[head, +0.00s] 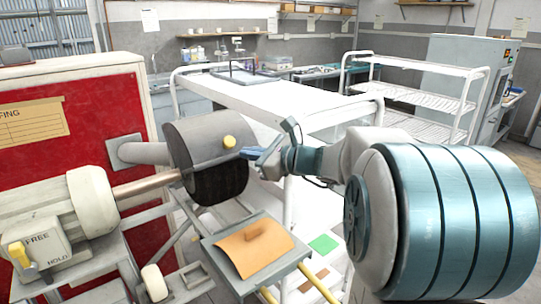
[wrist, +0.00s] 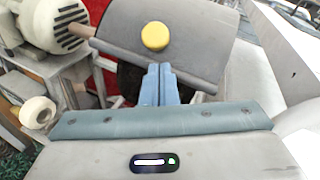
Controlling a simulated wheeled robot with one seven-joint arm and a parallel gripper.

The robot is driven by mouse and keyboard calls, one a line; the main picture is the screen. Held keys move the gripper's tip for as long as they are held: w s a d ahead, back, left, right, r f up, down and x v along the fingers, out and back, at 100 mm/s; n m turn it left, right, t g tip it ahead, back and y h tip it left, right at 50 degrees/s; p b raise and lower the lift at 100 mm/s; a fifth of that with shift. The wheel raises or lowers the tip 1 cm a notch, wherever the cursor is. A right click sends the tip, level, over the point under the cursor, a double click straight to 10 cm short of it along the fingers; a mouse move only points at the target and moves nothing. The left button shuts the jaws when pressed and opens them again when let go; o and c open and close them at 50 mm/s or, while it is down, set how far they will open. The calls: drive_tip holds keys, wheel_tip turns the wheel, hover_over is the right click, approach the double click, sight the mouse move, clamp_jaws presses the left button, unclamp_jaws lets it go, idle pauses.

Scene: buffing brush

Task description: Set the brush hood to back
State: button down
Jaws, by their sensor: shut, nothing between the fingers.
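The brush hood (head: 200,138) is a grey curved cover over the dark buffing brush (head: 220,183) in the head view. A yellow knob (head: 229,142) sticks out from its face. The hood fills the top of the wrist view (wrist: 205,40), with the knob (wrist: 155,36) near its middle. My gripper (head: 248,154) is shut and empty, just right of the knob and slightly lower in the head view. In the wrist view its blue fingers (wrist: 160,69) end just below the knob. I cannot tell whether they touch the hood. Most of the brush is hidden in the wrist view.
A motor housing (head: 95,200) and shaft stand left of the brush, with a yellow lever (head: 18,254) on a FREE/HOLD box. An orange pad lies on a tray (head: 220,255) below. A red panel (head: 95,110) stands behind. A white cart (head: 270,98) is beyond my gripper.

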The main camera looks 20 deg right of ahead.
drive_tip(key=shift+w+a+r, duration=0.4)
drive_tip(key=shift+a+r, duration=0.05)
drive_tip(key=shift+a, duration=0.05)
